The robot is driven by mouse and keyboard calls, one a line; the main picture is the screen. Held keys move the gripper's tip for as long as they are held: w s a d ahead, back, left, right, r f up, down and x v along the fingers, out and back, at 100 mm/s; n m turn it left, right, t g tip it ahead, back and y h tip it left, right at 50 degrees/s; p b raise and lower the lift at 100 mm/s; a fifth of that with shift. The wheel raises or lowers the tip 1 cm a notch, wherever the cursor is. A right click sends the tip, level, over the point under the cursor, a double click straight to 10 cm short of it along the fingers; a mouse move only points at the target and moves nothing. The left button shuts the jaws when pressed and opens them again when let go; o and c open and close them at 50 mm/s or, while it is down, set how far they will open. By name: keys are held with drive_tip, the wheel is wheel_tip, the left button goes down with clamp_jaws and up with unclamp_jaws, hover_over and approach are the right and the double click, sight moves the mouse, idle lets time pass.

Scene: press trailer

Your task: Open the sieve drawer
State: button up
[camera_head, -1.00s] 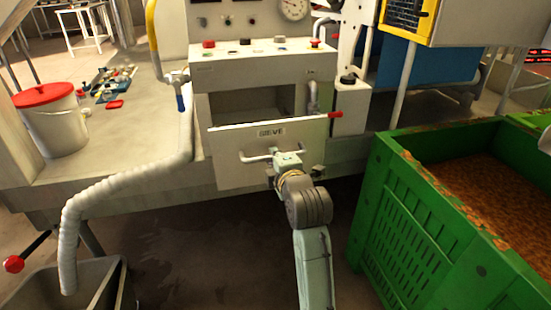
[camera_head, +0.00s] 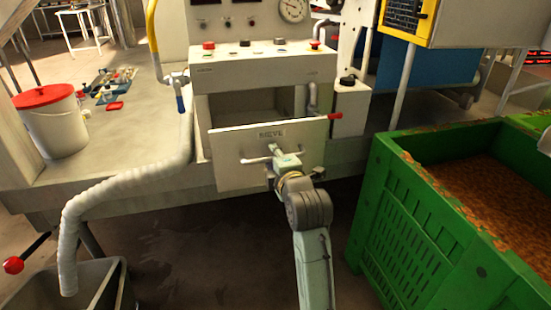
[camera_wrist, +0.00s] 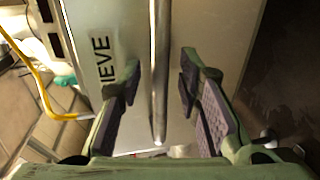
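The sieve drawer (camera_head: 232,173) has a pale flat front with the label SIEVE, low in the middle of the machine in the head view. Its bar handle (camera_head: 251,160) runs across the front. My gripper (camera_head: 283,159) is at the right part of the handle and hides some of it. In the wrist view, the handle (camera_wrist: 159,40) passes between the two fingers of my gripper (camera_wrist: 160,80). The fingers are apart, with a gap visible on both sides of the bar. The drawer front (camera_wrist: 215,35) lies behind the bar.
A green crate (camera_head: 405,225) of brown granular stuff stands close on the right. A ribbed hose (camera_head: 110,186) runs down into a grey bin (camera_head: 95,287) on the left. A red-tipped lever (camera_head: 333,116) is by the drawer's upper right corner. Dark floor lies below the drawer.

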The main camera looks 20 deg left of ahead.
drive_tip(key=shift+s+d, duration=0.1)
drive_tip(key=v, duration=0.7)
drive_tip(key=shift+s, duration=0.1)
